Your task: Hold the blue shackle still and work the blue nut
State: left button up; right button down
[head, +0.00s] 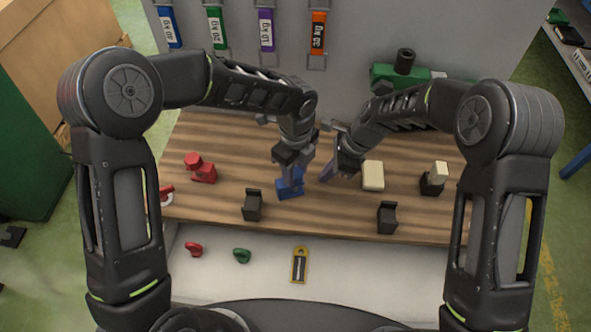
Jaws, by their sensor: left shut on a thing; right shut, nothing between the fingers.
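The blue shackle (290,189) stands on the wooden bench top near its middle. My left gripper (292,168) comes down over it from above and is shut on it, hiding its upper part. My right gripper (328,172) is shut and empty, just right of the shackle, with its fingers pointing down and left towards it. A small gap seems to lie between them. I cannot make out the blue nut apart from the shackle at this size.
A red shackle (201,168) stands at the left. Black blocks (253,205) (387,218) stand along the front edge, and a cream block (373,175) lies right of my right gripper. Red (194,249) and green (242,256) pieces and a yellow tag (299,265) lie on the pale front surface.

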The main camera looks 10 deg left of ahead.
pick_arm(q)
grip_shut()
jog(key=o, duration=1.1)
grip_release()
jog(key=shift+o, duration=0.2)
jog(key=shift+r, duration=0.1)
notch_tip(320, 180, up, 12)
pick_arm(e)
jog(key=c, duration=2.1)
grip_release()
jog(key=shift+c, duration=0.2)
jog(key=o, duration=0.4)
jog(key=shift+o, duration=0.2)
jog(key=shift+r, duration=0.15)
jog(key=v, duration=1.1)
jog(key=shift+d+r, duration=0.15)
jog(key=shift+r, duration=0.2)
